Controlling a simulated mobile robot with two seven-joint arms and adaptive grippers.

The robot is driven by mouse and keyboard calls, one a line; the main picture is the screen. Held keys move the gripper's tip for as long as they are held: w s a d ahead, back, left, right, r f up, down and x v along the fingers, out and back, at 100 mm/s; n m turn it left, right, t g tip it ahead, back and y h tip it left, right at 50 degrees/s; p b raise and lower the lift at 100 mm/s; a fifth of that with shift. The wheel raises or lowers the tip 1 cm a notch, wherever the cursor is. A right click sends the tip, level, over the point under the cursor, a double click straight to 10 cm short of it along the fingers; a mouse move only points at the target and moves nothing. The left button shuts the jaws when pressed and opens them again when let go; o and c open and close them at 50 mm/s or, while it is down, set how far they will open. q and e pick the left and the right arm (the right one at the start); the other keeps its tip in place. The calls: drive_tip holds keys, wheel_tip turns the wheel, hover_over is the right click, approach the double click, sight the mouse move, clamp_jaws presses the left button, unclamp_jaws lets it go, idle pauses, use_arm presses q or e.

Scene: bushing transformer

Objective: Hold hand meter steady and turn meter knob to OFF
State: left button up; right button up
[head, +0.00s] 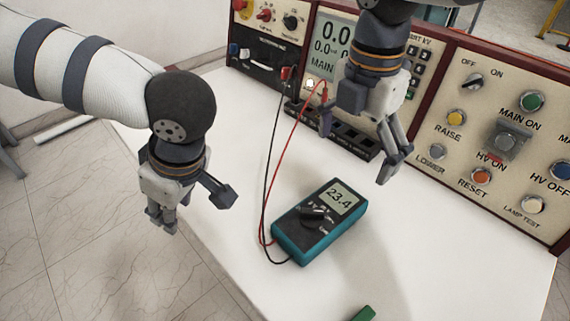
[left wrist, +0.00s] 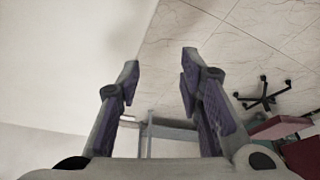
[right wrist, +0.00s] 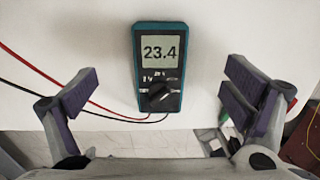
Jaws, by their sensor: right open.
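The teal hand meter (head: 320,220) lies on the white table, its display reading 23.4. Its black knob (head: 314,214) is at the middle of its face. The meter also shows in the right wrist view (right wrist: 159,45), upright between and beyond the fingers, with the knob (right wrist: 158,96) below the display. My right gripper (head: 360,150) is open and empty, above and behind the meter, near the panel. It also shows open in the right wrist view (right wrist: 160,100). My left gripper (head: 190,208) is at the table's left edge, apart from the meter. In the left wrist view (left wrist: 160,75) its fingers are spread and empty.
A control panel (head: 445,75) with buttons and switches runs along the table's back. Red and black leads (head: 268,165) run from it to the meter. A green object (head: 364,314) lies at the front edge. The white table (head: 440,250) is clear right of the meter.

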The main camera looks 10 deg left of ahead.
sight(344, 194)
use_arm(q)
drive_tip(key=w+d+r+n+h, duration=0.1)
drive_tip(key=d+r+h, duration=0.3)
drive_tip(key=d, duration=0.4)
drive_tip(key=w+d+r+n+h, duration=0.2)
drive_tip(key=d+r+n+h, duration=0.2)
drive_tip(key=d, duration=0.5)
drive_tip(key=shift+w+d+r+n, duration=0.15)
drive_tip(key=shift+d+r+n, duration=0.1)
drive_tip(key=shift+d+n, duration=0.05)
use_arm(e)
wheel_tip(344, 194, down, 12)
drive_tip(key=shift+f, duration=0.15)
